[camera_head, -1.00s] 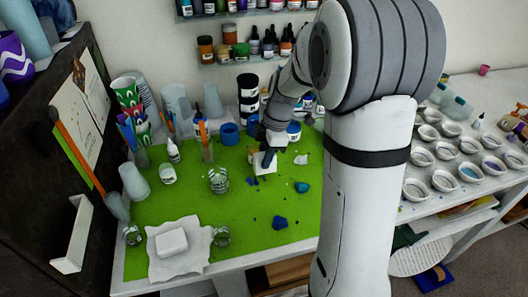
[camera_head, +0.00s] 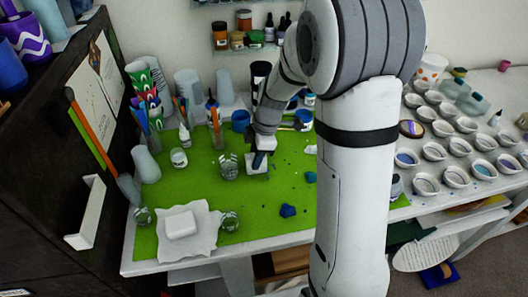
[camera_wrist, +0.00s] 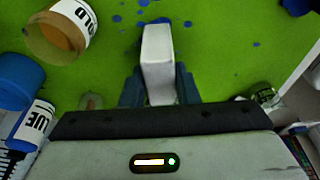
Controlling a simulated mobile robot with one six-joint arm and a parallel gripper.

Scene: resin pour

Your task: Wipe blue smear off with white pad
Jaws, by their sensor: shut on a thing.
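My gripper (camera_head: 260,155) is shut on a white pad (camera_head: 256,169), low over the green mat (camera_head: 190,195). The wrist view shows the pad (camera_wrist: 158,60) upright between the dark fingers; I cannot tell whether it touches the mat. Small blue spots (camera_wrist: 187,23) lie on the mat just beyond the pad's far end. A larger dark blue patch (camera_head: 288,211) lies on the mat nearer the front, and a teal-blue one (camera_head: 311,177) lies to the right. Any smear under the pad is hidden.
A glass (camera_head: 229,168) stands close left of my gripper. Cups, bottles and a blue pot (camera_head: 240,121) stand behind. A white block (camera_head: 181,224) sits on a white cloth at the front left, between small glasses. The front middle of the mat is mostly clear.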

